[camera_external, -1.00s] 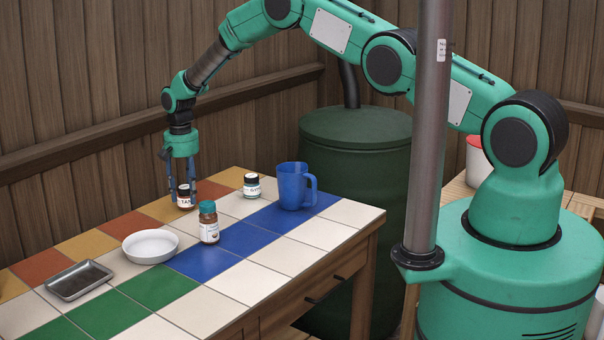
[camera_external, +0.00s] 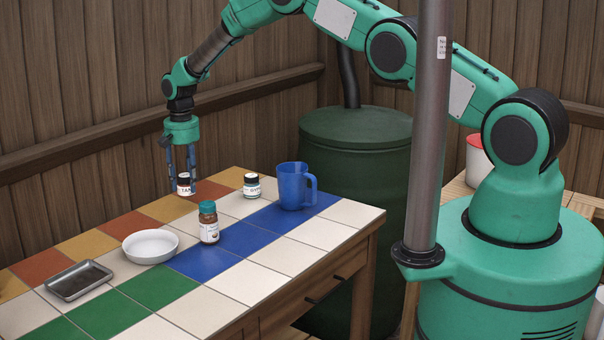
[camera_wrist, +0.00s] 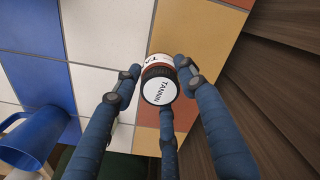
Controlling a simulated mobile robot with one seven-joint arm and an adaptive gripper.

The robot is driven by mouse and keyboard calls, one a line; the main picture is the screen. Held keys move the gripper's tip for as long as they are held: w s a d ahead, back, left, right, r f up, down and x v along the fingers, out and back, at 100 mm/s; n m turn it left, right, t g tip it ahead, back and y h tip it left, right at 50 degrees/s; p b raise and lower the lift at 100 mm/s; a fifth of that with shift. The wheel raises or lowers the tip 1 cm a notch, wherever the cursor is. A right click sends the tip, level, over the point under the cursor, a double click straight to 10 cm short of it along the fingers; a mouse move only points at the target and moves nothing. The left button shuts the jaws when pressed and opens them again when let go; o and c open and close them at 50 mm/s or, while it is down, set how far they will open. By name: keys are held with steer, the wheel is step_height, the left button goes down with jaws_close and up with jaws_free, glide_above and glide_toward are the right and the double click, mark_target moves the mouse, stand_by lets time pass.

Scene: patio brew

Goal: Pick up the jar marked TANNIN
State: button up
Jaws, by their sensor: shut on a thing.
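The TANNIN jar (camera_external: 184,184) is small, with a black rim and a white label. In the wrist view the jar (camera_wrist: 158,90) shows its white lid top reading TANNIN. My gripper (camera_external: 182,182) is shut on the jar, which is upright and held a little above the tiles near the table's back edge. In the wrist view the blue fingers of my gripper (camera_wrist: 156,88) close around the jar from several sides.
Another small jar (camera_external: 252,186) stands right of mine, near a blue mug (camera_external: 292,187). A teal-capped brown bottle (camera_external: 208,224), a white bowl (camera_external: 150,247) and a metal tray (camera_external: 78,281) stand nearer the front. A wooden fence (camera_external: 70,100) runs behind the table.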

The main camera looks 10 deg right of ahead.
steer(key=s+d+r, duration=0.1)
steer(key=s+d, duration=0.9)
steer(key=s, duration=0.1)
steer(key=shift+s+p, duration=0.35)
steer(key=shift+p, duration=0.05)
steer(key=shift+r, duration=0.1)
